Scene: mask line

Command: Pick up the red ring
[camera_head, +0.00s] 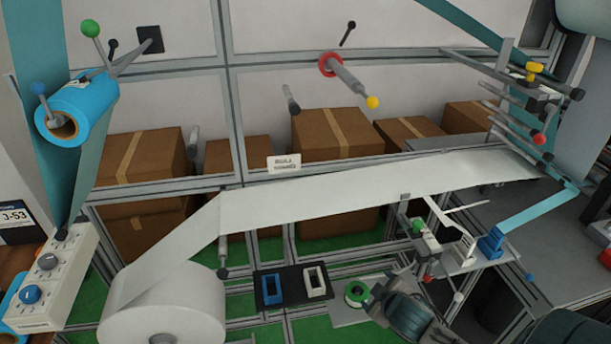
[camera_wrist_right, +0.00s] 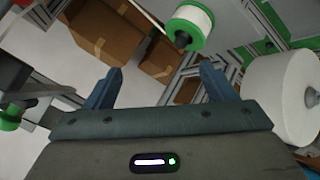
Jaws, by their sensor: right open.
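The red ring (camera_head: 330,64) sits around the wall end of a grey peg with a yellow knob (camera_head: 372,102), high on the back frame in the head view. My right gripper (camera_head: 380,294) is low at the bottom right of centre, far below the ring. In the right wrist view its two fingers (camera_wrist_right: 160,82) are spread apart with nothing between them. The ring does not show in the wrist view. My left gripper is in no view.
A white web (camera_head: 370,185) runs across the middle, between my right gripper and the ring. A green and white spool (camera_head: 355,294) is beside the gripper. A large white roll (camera_head: 170,305) stands at lower left. Cardboard boxes (camera_head: 335,133) sit behind the frame.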

